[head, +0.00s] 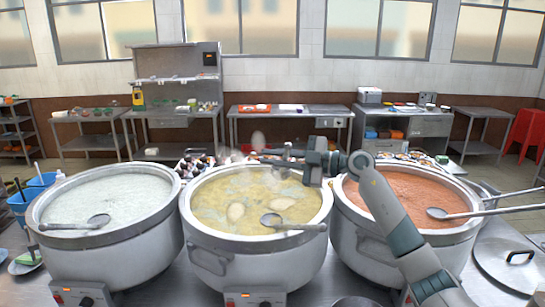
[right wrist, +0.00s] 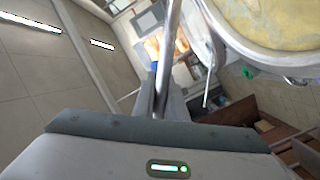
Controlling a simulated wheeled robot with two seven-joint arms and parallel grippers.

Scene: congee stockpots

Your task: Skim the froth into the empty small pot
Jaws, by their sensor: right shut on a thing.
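The middle stockpot (head: 190,215) holds yellowish broth (head: 225,205) with pale froth patches and lumps on top. My right gripper (head: 288,155) is over the far rim of this pot. It is shut on a thin metal handle (right wrist: 168,60), which runs up between the fingers in the right wrist view. The working end of this utensil is not clear in either view. A ladle (head: 272,220) lies at the near side of the middle pot, its handle over the rim. I cannot pick out the empty small pot. My left gripper is not in view.
A stockpot of white congee (head: 110,197) stands at the left, with a ladle (head: 98,221) in it. A stockpot of orange-red congee (head: 410,195) stands at the right, with a ladle (head: 437,213). A lid (head: 507,262) lies at the far right. Blue containers (head: 40,182) stand at the left.

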